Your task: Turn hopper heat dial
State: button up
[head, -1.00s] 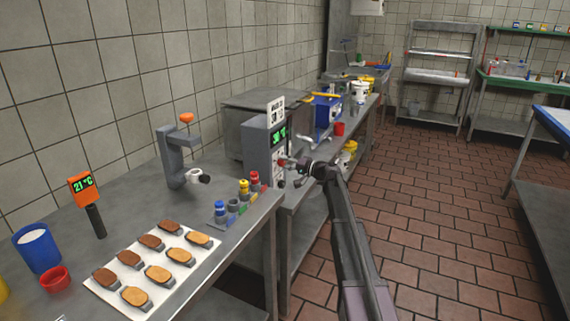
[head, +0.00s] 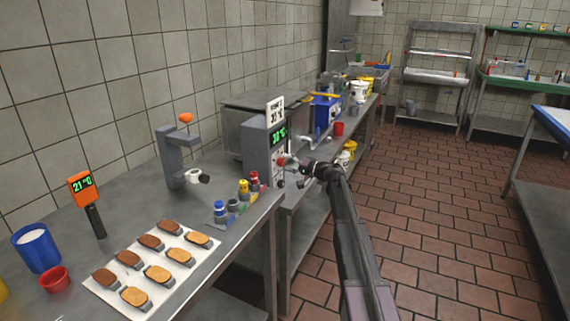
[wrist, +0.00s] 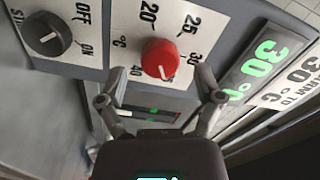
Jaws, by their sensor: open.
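The hopper's control box (head: 258,150) stands at the end of the near bench. Its red heat dial (wrist: 159,58) sits on a white scale plate with 20, 25, 30 and 40 °C marks; part of the scale is hidden. A pale line shows on the dial's lower side. The green display (wrist: 262,67) reads 30 °C. My gripper (wrist: 160,98) is open and empty in front of the panel, its fingertips spread to either side just below the dial in the wrist view. In the head view my gripper (head: 289,163) is close to the panel front.
A dark stir knob (wrist: 48,34) with OFF and ON marks is beside the dial. A white card (wrist: 296,82) about 30 °C is by the display. The tiled floor at right is clear.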

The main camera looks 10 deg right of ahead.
jog(key=v, duration=1)
jog(key=shift+s+d, duration=0.15)
jog(key=shift+d, duration=0.1)
jog(key=shift+s, duration=0.1)
